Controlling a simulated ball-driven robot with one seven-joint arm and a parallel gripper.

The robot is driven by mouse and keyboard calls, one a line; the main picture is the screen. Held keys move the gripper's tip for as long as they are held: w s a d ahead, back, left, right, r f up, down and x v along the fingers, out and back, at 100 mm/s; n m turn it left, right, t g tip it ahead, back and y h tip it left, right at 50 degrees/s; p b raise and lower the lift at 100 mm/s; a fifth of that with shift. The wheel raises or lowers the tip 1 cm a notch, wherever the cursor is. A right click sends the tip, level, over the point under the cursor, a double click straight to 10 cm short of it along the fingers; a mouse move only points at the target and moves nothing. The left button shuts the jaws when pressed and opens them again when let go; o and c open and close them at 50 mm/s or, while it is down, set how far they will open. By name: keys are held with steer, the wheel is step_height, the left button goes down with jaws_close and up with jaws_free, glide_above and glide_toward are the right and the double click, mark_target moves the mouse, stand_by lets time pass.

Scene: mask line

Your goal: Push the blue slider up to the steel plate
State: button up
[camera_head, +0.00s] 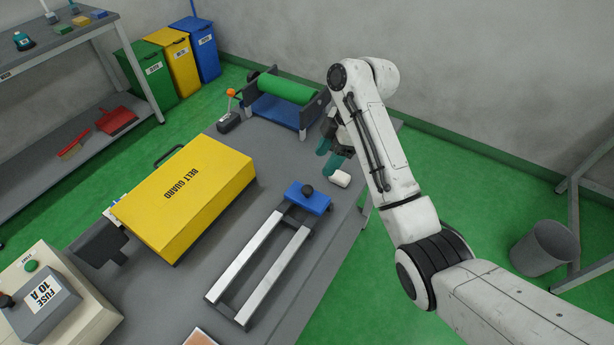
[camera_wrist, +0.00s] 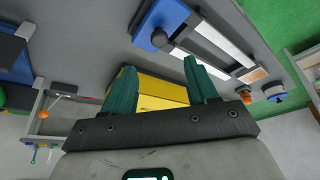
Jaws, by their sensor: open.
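The blue slider (camera_head: 317,205) with a black knob (camera_head: 307,190) sits at the far end of a frame with two pale metal rails (camera_head: 245,262). It also shows at the top of the wrist view (camera_wrist: 149,22), with its knob (camera_wrist: 162,40) near the rails (camera_wrist: 222,35). I cannot pick out a separate steel plate for certain. My gripper (camera_head: 328,153) has teal fingers, is open and empty, and is beyond the slider to the upper right, apart from it. In the wrist view, the fingers (camera_wrist: 160,70) are spread with nothing held between them.
A yellow belt guard (camera_head: 185,195) stands left of the rails. A green roller (camera_head: 286,88) is at the back. A fuse box (camera_head: 40,305) is front left.

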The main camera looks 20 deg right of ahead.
mark_target(307, 189)
steer(key=p+x, duration=0.1)
steer(key=x, duration=0.9)
steer(key=shift+w+a+f, duration=0.1)
steer(key=shift+a+f, duration=0.1)
steer(key=shift+f, duration=0.05)
steer(key=shift+c, duration=0.4)
jaws_close()
